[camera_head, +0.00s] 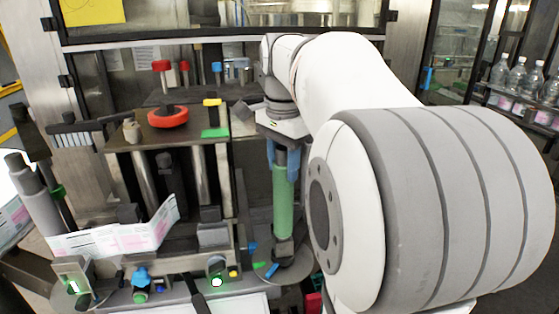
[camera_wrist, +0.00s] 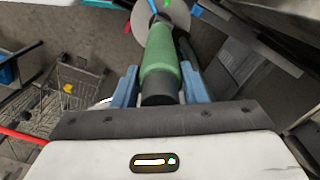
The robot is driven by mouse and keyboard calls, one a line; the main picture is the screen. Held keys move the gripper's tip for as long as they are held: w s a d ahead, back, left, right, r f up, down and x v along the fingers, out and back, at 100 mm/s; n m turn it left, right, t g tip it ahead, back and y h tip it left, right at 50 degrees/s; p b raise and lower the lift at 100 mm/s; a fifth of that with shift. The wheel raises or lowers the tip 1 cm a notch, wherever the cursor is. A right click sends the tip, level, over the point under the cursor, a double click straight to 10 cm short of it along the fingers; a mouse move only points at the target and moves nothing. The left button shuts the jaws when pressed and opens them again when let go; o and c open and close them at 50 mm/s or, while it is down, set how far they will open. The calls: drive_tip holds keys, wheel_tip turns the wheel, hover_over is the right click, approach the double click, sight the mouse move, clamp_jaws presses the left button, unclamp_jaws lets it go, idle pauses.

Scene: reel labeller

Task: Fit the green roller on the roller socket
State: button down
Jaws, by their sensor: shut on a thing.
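The green roller (camera_head: 283,210) hangs upright below my gripper (camera_head: 282,172), in the middle of the head view. My gripper's blue fingers are shut on its dark upper end. In the wrist view the roller (camera_wrist: 161,58) runs away from between the fingers (camera_wrist: 159,76) toward a round grey plate (camera_wrist: 181,12). The roller's lower end is at a dark block (camera_head: 284,250) above the round plate, which may be the roller socket. I cannot tell whether the roller is seated in it or just above it.
The labeller frame, with a red knob disc (camera_head: 168,117) on top, stands close left of the roller. A label strip (camera_head: 118,237) crosses its front. Small blue and green parts (camera_head: 266,269) show by the plate. A wire cart (camera_wrist: 75,95) stands on the floor in the wrist view.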

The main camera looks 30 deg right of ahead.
drive_tip(key=c, duration=1.2)
unclamp_jaws()
drive_tip(key=o, duration=0.4)
drive_tip(key=shift+s+r, duration=0.15)
drive_tip(key=shift+s, duration=0.05)
drive_tip(key=shift+o, duration=0.2)
wheel_tip(320, 180, up, 7)
drive_tip(key=shift+r, duration=0.45)
drive_tip(key=shift+a+f, duration=0.1)
drive_tip(key=shift+f, duration=0.1)
